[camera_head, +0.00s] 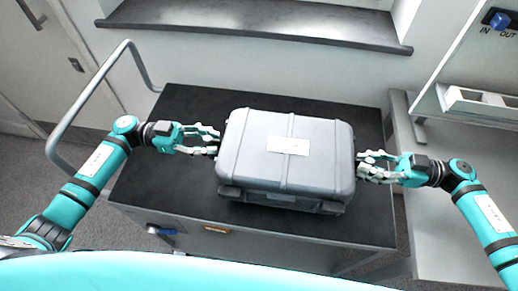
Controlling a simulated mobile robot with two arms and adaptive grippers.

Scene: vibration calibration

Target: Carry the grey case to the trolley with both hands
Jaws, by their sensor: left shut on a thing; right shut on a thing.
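The grey case (262,165) is a closed hard box with a white label on its lid. It is over the black top of the trolley (150,195); I cannot tell whether it rests on the surface or hangs just above it. My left gripper (216,142) is shut at the case's left end, and my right gripper (360,165) is shut at its right end. The parts they grip, likely at the case's ends, are mostly hidden by the fingers. The trolley has a grey tubular handle (88,92) at its left.
A dark window sill (260,22) runs along the wall behind. A grey bench (450,200) with a white rack stands close on the right. A door (40,50) is at the far left. Bare trolley top shows left of the case and in front of it.

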